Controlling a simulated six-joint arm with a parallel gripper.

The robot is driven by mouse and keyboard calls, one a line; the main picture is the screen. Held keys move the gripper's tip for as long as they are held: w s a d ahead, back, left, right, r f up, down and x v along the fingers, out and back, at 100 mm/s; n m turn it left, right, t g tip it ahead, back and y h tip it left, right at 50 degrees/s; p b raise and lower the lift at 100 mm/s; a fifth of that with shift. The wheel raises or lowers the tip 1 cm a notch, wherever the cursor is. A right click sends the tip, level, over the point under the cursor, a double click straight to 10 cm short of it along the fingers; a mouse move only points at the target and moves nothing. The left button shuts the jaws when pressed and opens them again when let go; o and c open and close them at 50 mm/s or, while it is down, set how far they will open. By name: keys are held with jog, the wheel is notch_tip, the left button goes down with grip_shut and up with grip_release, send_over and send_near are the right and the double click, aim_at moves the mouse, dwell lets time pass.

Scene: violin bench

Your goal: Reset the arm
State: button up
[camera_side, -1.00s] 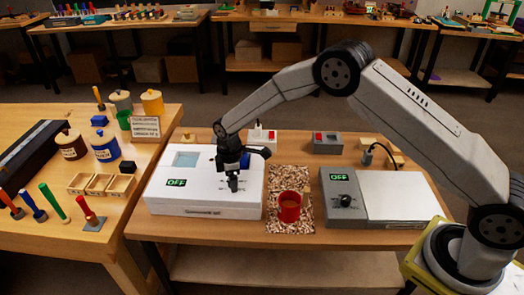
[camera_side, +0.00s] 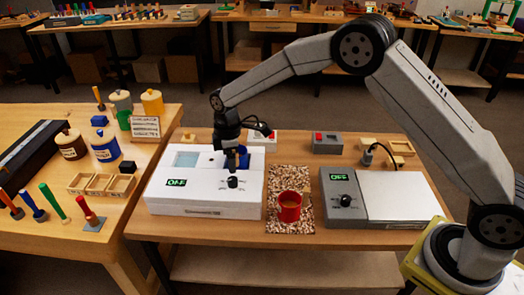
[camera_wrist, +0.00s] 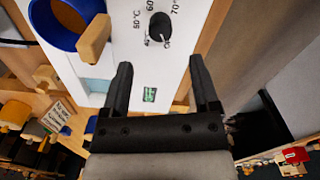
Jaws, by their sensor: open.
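My gripper (camera_side: 232,160) is open and empty above the white box (camera_side: 205,210) with the green OFF display (camera_side: 176,182). In the wrist view my gripper (camera_wrist: 162,78) has its two black fingers spread wide with nothing between them. The black knob (camera_side: 232,182) on the box is free of the fingers; it also shows in the wrist view (camera_wrist: 160,28) beside temperature marks. A blue round vessel (camera_wrist: 62,28) with a wooden handle (camera_wrist: 95,38) sits on the box. In the side view the gripper partly hides this blue vessel (camera_side: 244,157).
A red cup (camera_side: 289,207) stands on a speckled mat (camera_side: 292,228) to the right. Jars and a tray (camera_side: 100,184) are on the left table. There is open air above the bench.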

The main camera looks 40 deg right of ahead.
jog(key=shift+r, duration=0.2)
dwell(0.3)
jog(key=shift+s+d+r+m, duration=0.4)
jog(key=shift+s, duration=0.1)
jog(key=s+d+r+m+t, duration=0.1)
jog(key=s+d+m, duration=0.2)
jog(key=s, duration=0.5)
jog(key=s+d+r+m, duration=0.1)
jog(key=s+d+m, duration=0.2)
jog(key=s, duration=0.6)
jog(key=s+d+r+m+t, duration=0.1)
jog(key=s+d+r+m, duration=0.1)
jog(key=s+m, duration=0.3)
jog(key=s+d, duration=0.1)
jog(key=s, duration=0.2)
jog(key=shift+s+d+t, duration=0.15)
jog(key=shift+d+t, duration=0.05)
jog(key=shift+t, duration=0.1)
